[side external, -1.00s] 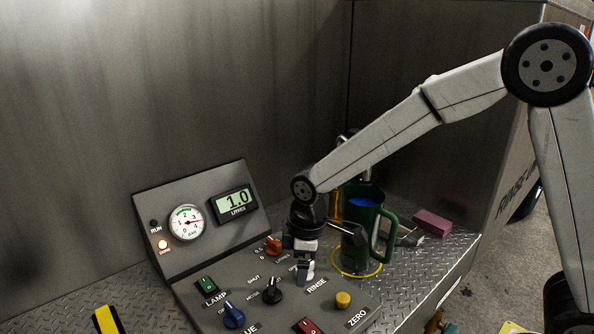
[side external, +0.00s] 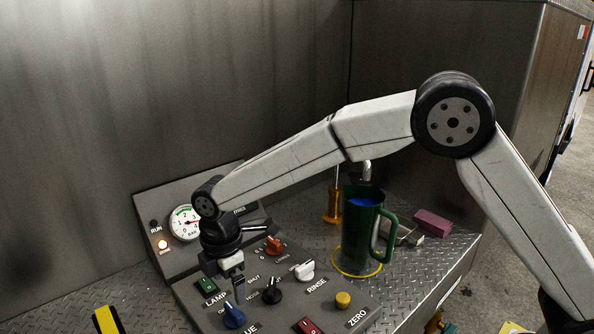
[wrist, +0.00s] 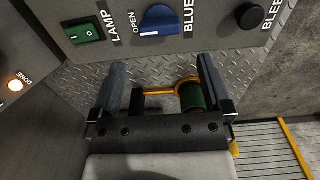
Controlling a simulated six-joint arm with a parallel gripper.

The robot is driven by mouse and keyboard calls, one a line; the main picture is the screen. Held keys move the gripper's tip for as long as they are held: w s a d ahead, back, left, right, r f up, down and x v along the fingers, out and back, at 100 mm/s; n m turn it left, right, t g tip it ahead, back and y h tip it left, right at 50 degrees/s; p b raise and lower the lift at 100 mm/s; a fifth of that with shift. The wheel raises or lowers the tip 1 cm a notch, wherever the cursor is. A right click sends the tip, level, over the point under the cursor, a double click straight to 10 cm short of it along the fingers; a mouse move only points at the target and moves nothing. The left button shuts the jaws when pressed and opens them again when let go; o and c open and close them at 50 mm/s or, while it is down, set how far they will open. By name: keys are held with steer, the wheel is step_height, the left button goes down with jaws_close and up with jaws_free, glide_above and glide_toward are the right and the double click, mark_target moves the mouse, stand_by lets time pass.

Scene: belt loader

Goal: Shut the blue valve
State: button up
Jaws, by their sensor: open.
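The blue valve knob (side external: 234,315) sits on the sloped grey panel near its lower left, beside the LAMP switch. In the wrist view, the blue knob (wrist: 160,22) is at the top, beyond the fingertips, with OPEN and BLUE labels beside it and a white mark on it. My gripper (side external: 239,293) hangs pointing down over the panel, just above and behind the knob in the side view. In the wrist view my gripper (wrist: 160,68) is open, with nothing held between its fingers. Whether a fingertip touches the panel cannot be told.
A green mug (side external: 361,230) with blue contents stands right. A pink block (side external: 432,223) lies behind it.

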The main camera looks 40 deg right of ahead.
mark_target(233, 309)
steer(key=shift+f, duration=3.8)
steer(key=c, duration=1.1)
